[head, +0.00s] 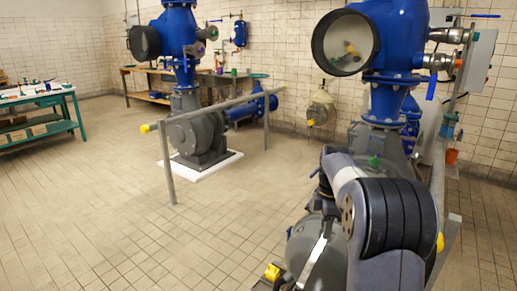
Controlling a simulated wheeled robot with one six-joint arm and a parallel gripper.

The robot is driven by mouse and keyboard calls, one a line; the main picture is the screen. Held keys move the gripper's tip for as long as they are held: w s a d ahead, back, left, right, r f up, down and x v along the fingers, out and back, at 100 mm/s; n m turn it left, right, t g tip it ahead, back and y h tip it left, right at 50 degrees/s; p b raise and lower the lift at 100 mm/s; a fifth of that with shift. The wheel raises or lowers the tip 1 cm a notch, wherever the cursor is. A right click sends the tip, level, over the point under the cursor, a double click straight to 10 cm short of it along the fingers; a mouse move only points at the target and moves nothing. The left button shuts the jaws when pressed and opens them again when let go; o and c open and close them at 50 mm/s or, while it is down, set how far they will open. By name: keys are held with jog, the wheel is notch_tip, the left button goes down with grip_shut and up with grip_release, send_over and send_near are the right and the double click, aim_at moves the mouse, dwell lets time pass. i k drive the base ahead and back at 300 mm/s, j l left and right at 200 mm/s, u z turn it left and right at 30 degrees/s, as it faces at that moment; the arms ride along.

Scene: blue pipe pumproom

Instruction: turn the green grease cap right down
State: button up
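A small green part (374,161) shows on the grey pump housing below the right-hand blue pipe, just above my arm. It looks like the green grease cap, but it is too small to tell how far down it sits. My arm fills the lower right and bends over the near grey pump (310,258). The dark end of my arm, with my gripper (325,190), points down left of the bend, left of and lower than the green part. Its fingers are too small and dark to make out, and I see nothing clearly held.
A metal rail (225,106) stands left of the near pump. A second blue-piped pump (197,135) is on a white plinth behind it. A green workbench (40,115) stands at the left. Yellow parts (272,271) stick out low on the near pump. The tiled floor at centre-left is clear.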

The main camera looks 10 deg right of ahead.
aim_at(374, 160)
jog(key=l+u, duration=0.2)
jog(key=l, duration=0.55)
jog(key=i+l+u, duration=0.2)
jog(key=l, duration=0.55)
jog(key=k+l+u, duration=0.2)
jog(key=l, duration=0.55)
jog(key=l+u, duration=0.2)
jog(key=l, duration=0.55)
jog(key=l+u, duration=0.3)
jog(key=l, duration=0.95)
jog(key=l+u, duration=0.35)
jog(key=l, duration=0.95)
jog(key=i+l+u, duration=0.15)
jog(key=l, duration=0.4)
jog(key=i+l+u, duration=0.15)
jog(key=l, duration=0.4)
jog(key=i+l+u, duration=0.15)
jog(key=l, duration=0.45)
jog(key=k+j, duration=0.05)
